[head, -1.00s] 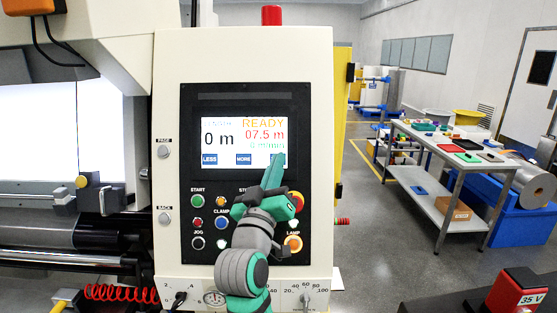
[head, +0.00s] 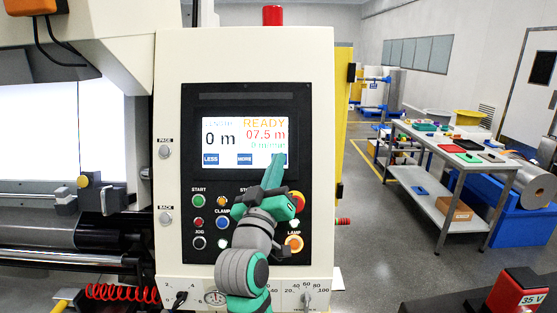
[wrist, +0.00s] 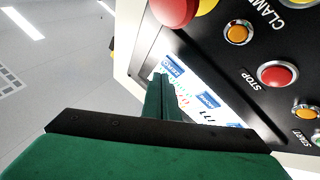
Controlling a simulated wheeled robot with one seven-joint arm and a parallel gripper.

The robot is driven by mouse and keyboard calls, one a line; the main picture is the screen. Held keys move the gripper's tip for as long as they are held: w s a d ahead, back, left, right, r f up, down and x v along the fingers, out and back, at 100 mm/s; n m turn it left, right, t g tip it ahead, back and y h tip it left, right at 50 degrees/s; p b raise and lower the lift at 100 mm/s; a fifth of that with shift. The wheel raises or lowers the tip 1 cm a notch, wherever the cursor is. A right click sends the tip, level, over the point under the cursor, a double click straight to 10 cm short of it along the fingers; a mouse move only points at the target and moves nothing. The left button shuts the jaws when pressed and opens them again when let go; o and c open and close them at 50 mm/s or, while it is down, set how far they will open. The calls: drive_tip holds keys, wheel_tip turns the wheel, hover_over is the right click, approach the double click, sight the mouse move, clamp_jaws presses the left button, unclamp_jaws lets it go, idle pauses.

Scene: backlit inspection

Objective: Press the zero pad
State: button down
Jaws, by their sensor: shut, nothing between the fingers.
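The screen (head: 226,143) on the machine's control panel is lit and reads 0 m, READY and 07.5 m. Blue pads LESS (head: 210,159) and MORE (head: 244,159) line its lower edge. A third pad at the lower right is mostly hidden behind my gripper (head: 278,157) in the head view. In the wrist view this zero pad (wrist: 173,66) shows beside the tips of my gripper (wrist: 161,77). My gripper is shut and empty, its tips over the screen's lower right corner. I cannot tell whether they touch the glass.
Below the screen are several buttons, among them the green START (head: 198,201) and a red STOP (wrist: 278,74). A red mushroom button (wrist: 175,10) sits close to my gripper. A workbench (head: 440,150) with small parts stands to the right, with open floor before it.

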drive_tip(key=shift+w+f, duration=0.15)
drive_tip(key=shift+w, duration=0.25)
drive_tip(key=shift+w+f, duration=0.15)
drive_tip(key=shift+w, duration=0.15)
idle(0.9)
idle(0.3)
drive_tip(key=shift+s+r, duration=0.3)
drive_tip(key=shift+s, duration=0.45)
drive_tip(key=s, duration=0.1)
drive_tip(key=s+r, duration=0.1)
drive_tip(key=s, duration=0.1)
drive_tip(key=s+r, duration=0.1)
drive_tip(key=shift+s, duration=0.35)
